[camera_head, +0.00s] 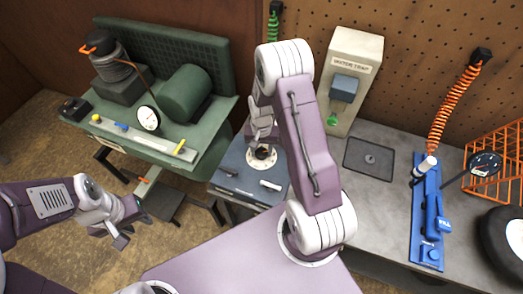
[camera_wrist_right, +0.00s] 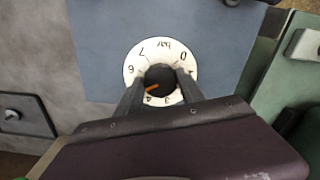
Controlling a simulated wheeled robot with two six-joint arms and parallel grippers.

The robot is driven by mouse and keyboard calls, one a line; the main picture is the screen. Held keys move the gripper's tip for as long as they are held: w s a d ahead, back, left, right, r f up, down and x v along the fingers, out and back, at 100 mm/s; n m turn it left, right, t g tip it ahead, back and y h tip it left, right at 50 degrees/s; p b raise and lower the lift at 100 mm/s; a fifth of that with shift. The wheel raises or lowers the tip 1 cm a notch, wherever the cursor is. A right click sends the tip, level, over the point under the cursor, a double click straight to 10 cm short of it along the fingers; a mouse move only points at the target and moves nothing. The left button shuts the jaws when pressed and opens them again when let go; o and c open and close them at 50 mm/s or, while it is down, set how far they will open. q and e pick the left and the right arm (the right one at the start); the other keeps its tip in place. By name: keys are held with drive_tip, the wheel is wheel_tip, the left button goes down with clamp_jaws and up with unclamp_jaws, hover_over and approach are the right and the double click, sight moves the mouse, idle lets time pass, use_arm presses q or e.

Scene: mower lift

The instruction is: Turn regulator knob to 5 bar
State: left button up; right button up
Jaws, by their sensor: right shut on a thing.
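The regulator's white dial (camera_wrist_right: 133,63) with a dark knob (camera_wrist_right: 162,76) is in the right wrist view; its numbers appear upside down. The knob's orange pointer is at the lower left, near the 4 and on the side towards the 6. The left finger covers the place between 4 and 6. My right gripper (camera_wrist_right: 158,82) is shut on the knob, a finger at each side. In the head view the dial (camera_head: 261,155) is partly hidden under my right gripper (camera_head: 261,138). My left gripper (camera_head: 130,228) is open and empty at lower left, away from the dial.
A green compressor bench (camera_head: 205,140) with a tank (camera_head: 186,93) and a gauge (camera_head: 148,118) stands left. The blue-grey panel (camera_head: 235,165) holds the dial. A water trap box (camera_head: 350,75), a blue tool (camera_head: 428,215), an orange hose (camera_head: 450,100) and a tyre (camera_head: 500,240) are to the right.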

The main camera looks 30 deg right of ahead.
sight(262, 152)
drive_tip(key=shift+w+r, duration=0.15)
drive_tip(key=shift+w, duration=0.1)
drive_tip(key=o, duration=1.2)
drive_tip(key=shift+o, duration=0.7)
drive_tip(key=shift+s, duration=0.15)
drive_tip(key=shift+r, duration=0.35)
wheel_tip(262, 152, up, 8)
drive_tip(key=b, duration=0.1)
drive_tip(key=shift+r, duration=0.1)
